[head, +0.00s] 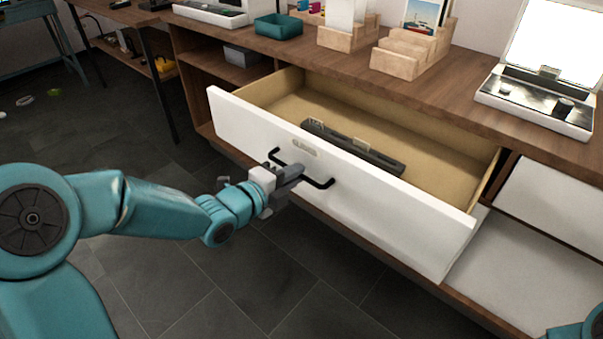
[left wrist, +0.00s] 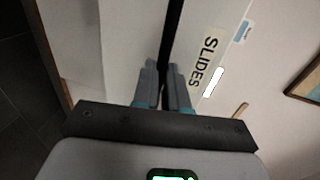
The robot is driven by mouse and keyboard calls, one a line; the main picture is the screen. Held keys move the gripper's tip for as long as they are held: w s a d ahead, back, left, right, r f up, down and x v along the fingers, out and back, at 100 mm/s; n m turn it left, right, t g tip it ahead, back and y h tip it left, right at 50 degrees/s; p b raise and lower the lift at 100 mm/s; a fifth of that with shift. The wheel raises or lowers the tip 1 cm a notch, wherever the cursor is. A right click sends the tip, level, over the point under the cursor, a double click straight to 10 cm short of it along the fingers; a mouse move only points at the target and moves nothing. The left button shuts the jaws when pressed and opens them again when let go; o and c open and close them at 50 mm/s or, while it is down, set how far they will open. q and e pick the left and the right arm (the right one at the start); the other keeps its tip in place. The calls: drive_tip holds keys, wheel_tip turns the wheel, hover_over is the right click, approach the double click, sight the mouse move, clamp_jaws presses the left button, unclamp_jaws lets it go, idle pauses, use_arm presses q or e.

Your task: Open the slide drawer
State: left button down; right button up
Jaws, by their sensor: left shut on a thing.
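The slide drawer (head: 350,195) has a white front and a pale wooden inside, and it stands pulled well out of the wooden cabinet. Its black bar handle (head: 320,183) is on the front, below a small label. My left gripper (head: 296,172) is shut on the handle. In the left wrist view my left gripper (left wrist: 163,85) has its two fingers on either side of the dark handle bar (left wrist: 173,35), and the label reads SLIDES (left wrist: 205,62). A long dark grey tray (head: 352,148) lies inside the drawer. My right gripper is not in view.
The cabinet top (head: 345,62) carries wooden holders (head: 413,50), a teal tray (head: 279,26) and a light box (head: 540,98). A closed white drawer front (head: 553,205) is at the right. The dark tiled floor (head: 150,270) before the drawer is clear.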

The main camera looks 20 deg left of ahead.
use_arm(q)
drive_tip(key=shift+s+a, duration=0.15)
drive_tip(key=shift+s, duration=0.25)
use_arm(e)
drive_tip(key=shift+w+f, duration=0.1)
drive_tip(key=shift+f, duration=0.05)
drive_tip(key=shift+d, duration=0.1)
use_arm(q)
drive_tip(key=c, duration=1.2)
unclamp_jaws()
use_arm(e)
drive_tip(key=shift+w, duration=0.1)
use_arm(q)
drive_tip(key=shift+b+v, duration=1.55)
drive_tip(key=shift+v, duration=6.65)
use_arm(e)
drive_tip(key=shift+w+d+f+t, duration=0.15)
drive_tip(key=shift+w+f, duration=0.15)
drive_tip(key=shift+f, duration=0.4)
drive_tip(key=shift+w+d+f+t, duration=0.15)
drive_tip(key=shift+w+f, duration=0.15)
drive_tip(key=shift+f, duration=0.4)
